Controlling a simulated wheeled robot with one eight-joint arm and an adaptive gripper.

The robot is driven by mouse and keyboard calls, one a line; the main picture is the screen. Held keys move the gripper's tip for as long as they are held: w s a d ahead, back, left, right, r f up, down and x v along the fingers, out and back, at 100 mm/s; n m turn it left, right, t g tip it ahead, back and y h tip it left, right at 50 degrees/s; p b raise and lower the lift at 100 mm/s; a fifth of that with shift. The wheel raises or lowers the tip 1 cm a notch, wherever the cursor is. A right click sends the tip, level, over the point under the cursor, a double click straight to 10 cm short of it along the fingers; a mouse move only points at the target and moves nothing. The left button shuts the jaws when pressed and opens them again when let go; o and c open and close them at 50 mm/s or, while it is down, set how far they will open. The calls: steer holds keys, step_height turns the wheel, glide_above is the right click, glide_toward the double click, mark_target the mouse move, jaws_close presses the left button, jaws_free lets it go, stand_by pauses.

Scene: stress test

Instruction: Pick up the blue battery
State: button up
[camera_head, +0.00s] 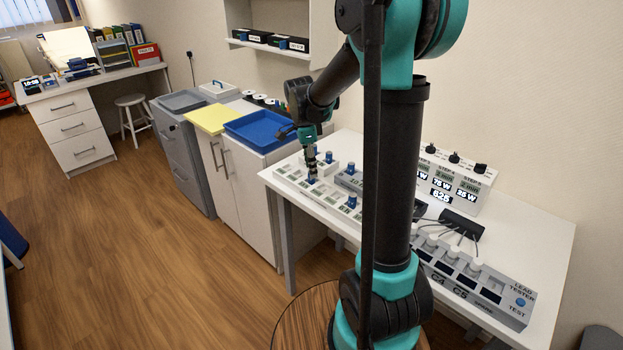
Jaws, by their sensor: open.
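My gripper (311,172) points down over the left part of the white table (545,235). It is open, with its fingertips at or just above a small blue battery (312,181) in a pale grey holder (290,177). The picture is too small to tell whether they touch it. Other small blue pieces that look alike stand close by: one just right of the gripper (328,157), one further right (350,168) and one nearer the front (351,202). My arm hides the middle of the table.
A lead tester (515,300) stands at the table's front right. A black box with cables (460,223) and a white panel with displays (455,185) are behind it. A blue tray (262,128) and yellow panel (212,118) lie on the cabinets left of the table.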

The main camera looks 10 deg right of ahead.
steer(key=shift+d+f, duration=0.1)
steer(key=shift+f, duration=1.4)
jaws_close()
